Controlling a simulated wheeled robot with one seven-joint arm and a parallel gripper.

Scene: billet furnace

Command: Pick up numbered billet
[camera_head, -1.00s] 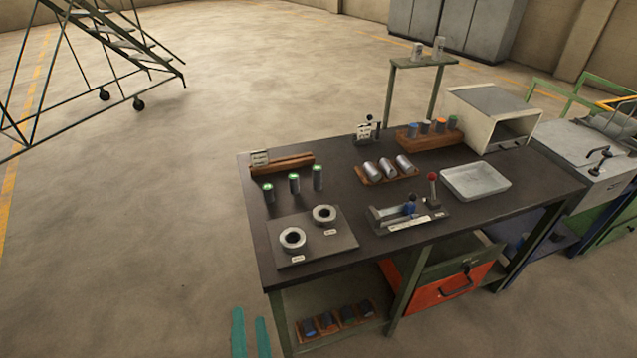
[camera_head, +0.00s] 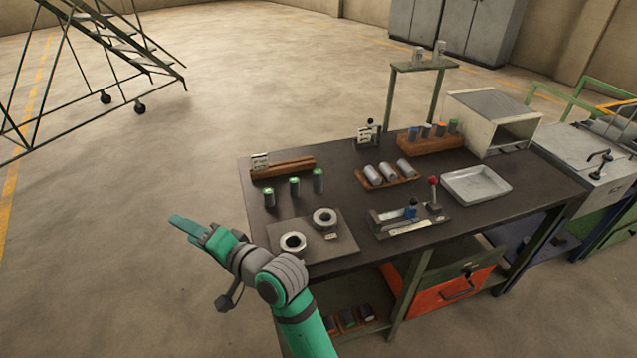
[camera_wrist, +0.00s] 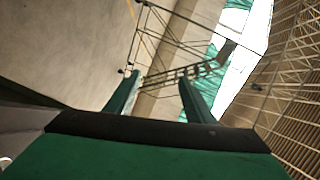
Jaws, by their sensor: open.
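Three upright grey billets with green tops stand in a row at the table's left end: a left one (camera_head: 269,197), a middle one (camera_head: 294,187) and a right one (camera_head: 318,180). Three plain metal billets (camera_head: 388,173) lie on a wooden rack. Several colour-topped billets (camera_head: 433,130) stand in a wooden block at the back. Numbers cannot be read. My gripper (camera_head: 183,225) is off the table's left edge, apart from every billet. In the wrist view its two green fingers (camera_wrist: 155,98) are spread with nothing between them.
The dark table (camera_head: 345,205) carries a plate with two rings (camera_head: 323,238), a fixture with a red-knobbed lever (camera_head: 433,190), a grey tray (camera_head: 477,184) and an open box furnace (camera_head: 494,118). Floor left of the table is clear up to the stair ladder (camera_head: 112,45).

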